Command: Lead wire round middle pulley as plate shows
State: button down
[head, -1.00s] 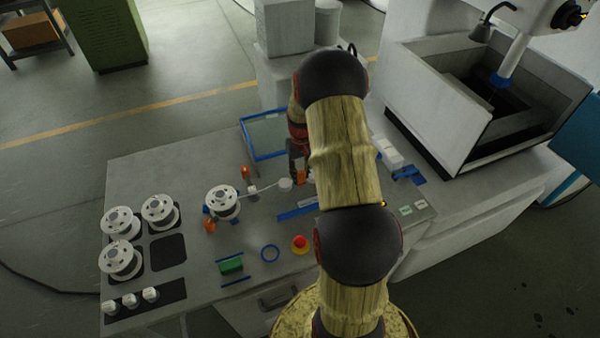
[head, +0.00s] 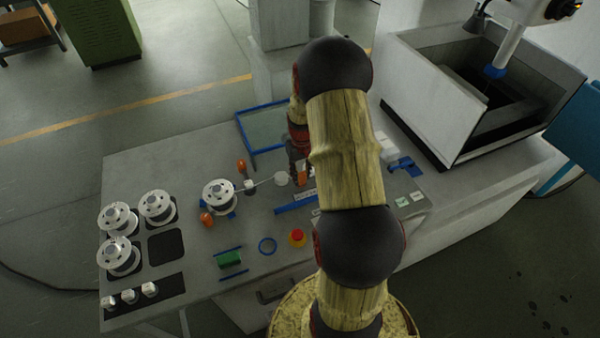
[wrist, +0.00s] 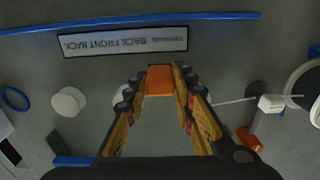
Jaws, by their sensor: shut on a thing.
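My gripper (wrist: 160,95) is shut on an orange block-like piece (wrist: 160,82), which also shows in the head view (head: 302,175). The thin pale wire (wrist: 232,100) runs from the spool (head: 221,196) past a small white guide (wrist: 271,103) towards my gripper; its last stretch is hidden by a finger. A white pulley (head: 282,178) stands just left of my gripper in the head view. In the wrist view one pulley (wrist: 68,102) stands clear at the left, and another (wrist: 120,99) is mostly hidden behind the left finger.
Orange knobs (head: 206,219) flank the spool. A blue strip (wrist: 130,22) runs beyond the plate. Several spare spools (head: 118,217) stand at left.

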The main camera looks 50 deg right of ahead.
jog(key=shift+s+d, duration=0.85)
jog(key=shift+d, duration=0.9)
jog(key=shift+s+d, duration=0.8)
jog(key=shift+d, duration=0.9)
jog(key=shift+s+d, duration=0.85)
jog(key=shift+d, duration=0.9)
jog(key=shift+w, duration=0.15)
jog(key=shift+w+d+b, duration=0.15)
jog(key=shift+w+d, duration=0.35)
jog(key=shift+w, duration=0.5)
jog(key=shift+w+d+b, duration=0.15)
jog(key=shift+w+d, duration=0.35)
jog(key=shift+w, duration=0.55)
jog(key=shift+w+d+b, duration=0.15)
jog(key=shift+w+d, duration=0.35)
jog(key=shift+w, duration=0.5)
